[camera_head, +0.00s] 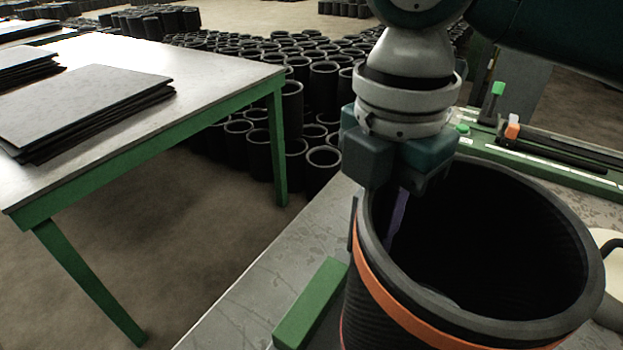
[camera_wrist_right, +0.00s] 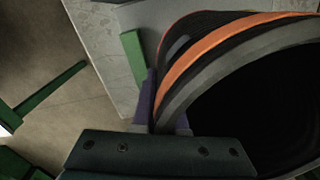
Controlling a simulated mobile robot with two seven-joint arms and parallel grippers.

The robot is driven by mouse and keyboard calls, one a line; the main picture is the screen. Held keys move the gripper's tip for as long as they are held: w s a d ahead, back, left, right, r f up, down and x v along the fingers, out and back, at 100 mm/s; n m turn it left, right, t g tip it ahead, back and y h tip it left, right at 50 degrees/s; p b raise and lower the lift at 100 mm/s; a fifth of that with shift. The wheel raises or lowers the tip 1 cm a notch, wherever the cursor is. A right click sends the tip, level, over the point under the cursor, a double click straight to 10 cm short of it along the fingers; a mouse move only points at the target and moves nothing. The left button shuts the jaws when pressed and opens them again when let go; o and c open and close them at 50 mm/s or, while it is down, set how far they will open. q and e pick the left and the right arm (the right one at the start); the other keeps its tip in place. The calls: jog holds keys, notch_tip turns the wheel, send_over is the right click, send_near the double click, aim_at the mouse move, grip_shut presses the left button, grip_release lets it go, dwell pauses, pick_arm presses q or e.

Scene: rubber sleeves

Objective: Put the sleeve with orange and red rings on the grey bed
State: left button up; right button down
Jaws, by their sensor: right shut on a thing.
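The sleeve (camera_head: 398,312) is a large black ribbed tube, upright, with an orange ring below its grey-black rim and a thin red ring lower down. It fills the lower right of the head view and shows in the right wrist view (camera_wrist_right: 215,50). My right gripper (camera_head: 376,222) is shut on its wall at the left rim, one finger inside and one outside; the wrist view shows this too (camera_wrist_right: 163,115). A grey surface (camera_head: 300,245) lies below and left of the sleeve; whether the sleeve's hidden bottom touches it, I cannot tell. My left gripper is not in view.
A green block (camera_head: 312,303) lies on the grey surface close left of the sleeve. A green-framed table (camera_head: 190,85) with dark sheets (camera_head: 80,105) stands at left. Several black sleeves (camera_head: 290,110) stand on the floor behind. A green rail (camera_head: 560,165) lies at right.

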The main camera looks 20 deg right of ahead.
notch_tip(320, 180, down, 7)
jog(key=shift+f+b, duration=0.1)
jog(key=shift+b, duration=0.4)
jog(key=shift+f, duration=0.1)
jog(key=c, duration=1)
grip_release()
jog(key=shift+o, duration=0.2)
